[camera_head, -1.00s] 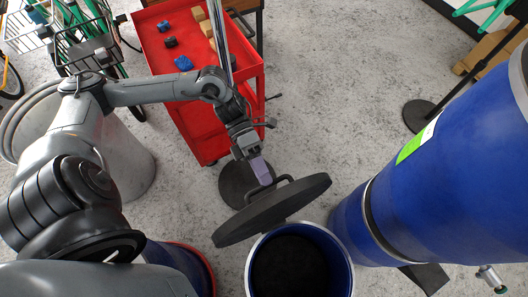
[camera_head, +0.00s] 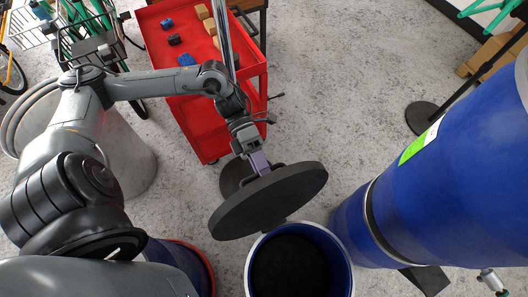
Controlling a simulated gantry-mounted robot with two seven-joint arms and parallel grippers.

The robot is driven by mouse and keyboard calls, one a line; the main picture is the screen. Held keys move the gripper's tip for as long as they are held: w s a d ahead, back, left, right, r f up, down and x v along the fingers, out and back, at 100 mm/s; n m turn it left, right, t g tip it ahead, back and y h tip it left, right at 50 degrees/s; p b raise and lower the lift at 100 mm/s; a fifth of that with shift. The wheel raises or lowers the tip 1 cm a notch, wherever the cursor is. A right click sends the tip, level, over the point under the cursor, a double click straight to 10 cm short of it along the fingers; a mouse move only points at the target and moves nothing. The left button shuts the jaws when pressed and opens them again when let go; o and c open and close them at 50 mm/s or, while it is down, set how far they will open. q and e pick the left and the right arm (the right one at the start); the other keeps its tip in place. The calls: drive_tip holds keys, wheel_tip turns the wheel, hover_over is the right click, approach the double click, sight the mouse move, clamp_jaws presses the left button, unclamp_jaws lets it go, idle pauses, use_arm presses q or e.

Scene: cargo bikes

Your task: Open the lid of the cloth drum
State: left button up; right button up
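The cloth drum (camera_head: 338,248) is an open blue drum with a light rim and a dark inside, at the bottom centre. Its round black lid (camera_head: 270,202) is raised and tilted above the drum's back left side, clear of most of the opening. My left gripper (camera_head: 262,165) is at the lid's far edge, where the handle is. The lid hides the fingertips and most of the handle, so the grip itself is hidden. At the bottom right, a small part of my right gripper (camera_head: 492,279) shows; its fingers are not clear.
A red cart (camera_head: 208,140) with small blocks stands behind the lid. Large blue barrels (camera_head: 455,170) fill the right side. A black round stand base (camera_head: 236,176) lies behind the lid. A grey bin (camera_head: 135,150) and bikes are at left. Grey floor is free at centre right.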

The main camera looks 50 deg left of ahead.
use_arm(q)
drive_tip(key=b+v, duration=0.2)
drive_tip(key=v, duration=0.7)
drive_tip(key=shift+a+b, duration=0.35)
drive_tip(key=shift+w+r, duration=0.1)
